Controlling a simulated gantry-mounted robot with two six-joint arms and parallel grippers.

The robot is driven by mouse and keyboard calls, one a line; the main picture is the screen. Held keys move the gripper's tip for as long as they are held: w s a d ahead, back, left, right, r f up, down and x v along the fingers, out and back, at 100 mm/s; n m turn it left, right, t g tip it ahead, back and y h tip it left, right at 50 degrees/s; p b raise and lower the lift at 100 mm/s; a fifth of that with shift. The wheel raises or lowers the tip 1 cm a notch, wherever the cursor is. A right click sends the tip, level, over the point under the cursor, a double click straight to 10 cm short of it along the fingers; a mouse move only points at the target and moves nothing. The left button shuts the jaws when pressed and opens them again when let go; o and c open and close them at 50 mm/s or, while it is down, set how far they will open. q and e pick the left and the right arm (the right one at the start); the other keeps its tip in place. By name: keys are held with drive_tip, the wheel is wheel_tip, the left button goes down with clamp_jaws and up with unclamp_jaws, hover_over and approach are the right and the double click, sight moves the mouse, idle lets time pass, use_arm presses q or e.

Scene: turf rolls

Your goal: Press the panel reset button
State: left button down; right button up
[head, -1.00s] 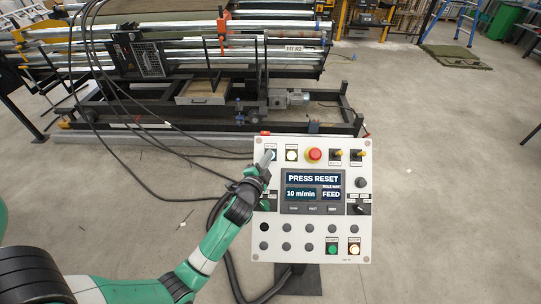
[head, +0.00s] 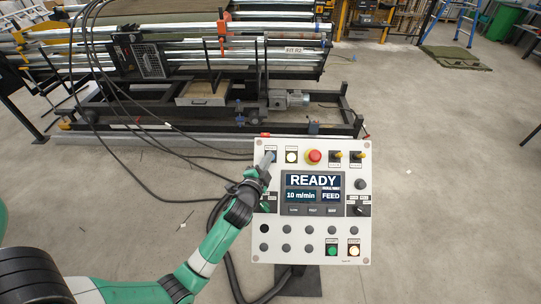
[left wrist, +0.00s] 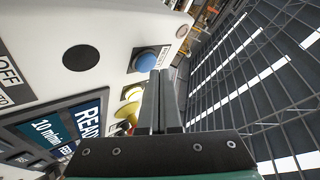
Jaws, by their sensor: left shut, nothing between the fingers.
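The white control panel (head: 346,235) stands upright on a post in the head view. Its screen (head: 314,187) reads READY, 10 m/min and FEED. The blue reset button (left wrist: 145,61) is at the panel's top left corner and shows in the left wrist view; in the head view my gripper mostly covers it. My left gripper (head: 268,160) is shut and empty, its tips at that corner. In the left wrist view the fingertips (left wrist: 162,75) are right beside the blue button; I cannot tell whether they touch it. My right gripper is not in view.
Black cables (head: 150,190) hang left of the panel. A roller machine (head: 200,95) stands behind.

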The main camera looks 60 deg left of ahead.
use_arm(q)
drive_tip(key=shift+s+d+r, duration=0.1)
drive_tip(key=shift+d+r, duration=0.1)
drive_tip(key=d+r+p, duration=0.1)
drive_tip(key=s+d+r+p, duration=0.1)
drive_tip(key=r+p, duration=0.1)
drive_tip(key=r, duration=0.1)
drive_tip(key=shift+s+d+p, duration=0.25)
drive_tip(key=shift+d+p, duration=0.15)
drive_tip(key=shift+w+d, duration=0.1)
idle(0.8)
